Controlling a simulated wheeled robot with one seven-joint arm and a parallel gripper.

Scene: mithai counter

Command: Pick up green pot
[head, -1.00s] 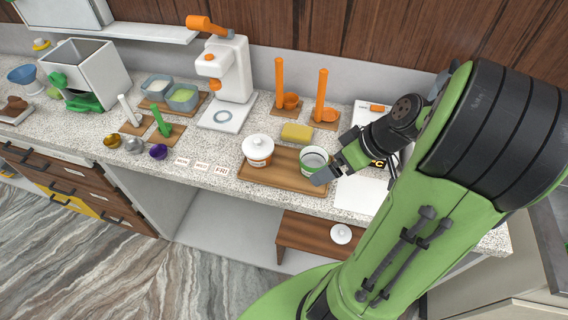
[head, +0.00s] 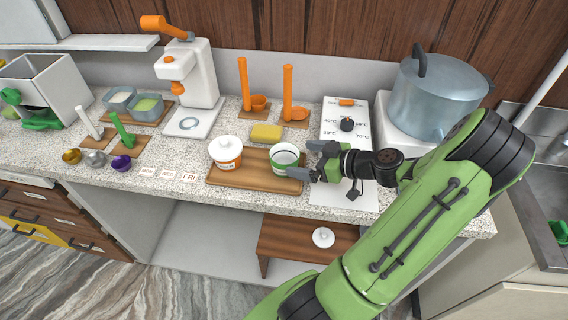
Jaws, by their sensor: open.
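The green pot (head: 284,162) is a small open white pot with a green band. It stands upright on a wooden board (head: 240,180) on the counter, and its pale inside shows. My gripper (head: 300,160) is open at the pot's right side, its two dark fingers pointing left. One finger is at the pot's back right and the other overlaps its front right in the picture. I cannot tell whether either finger touches it.
A yellow sponge (head: 266,133) lies behind. A large steel pot (head: 436,95) stands at the back right. A white lid (head: 323,237) lies on the lower wooden shelf (head: 290,238).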

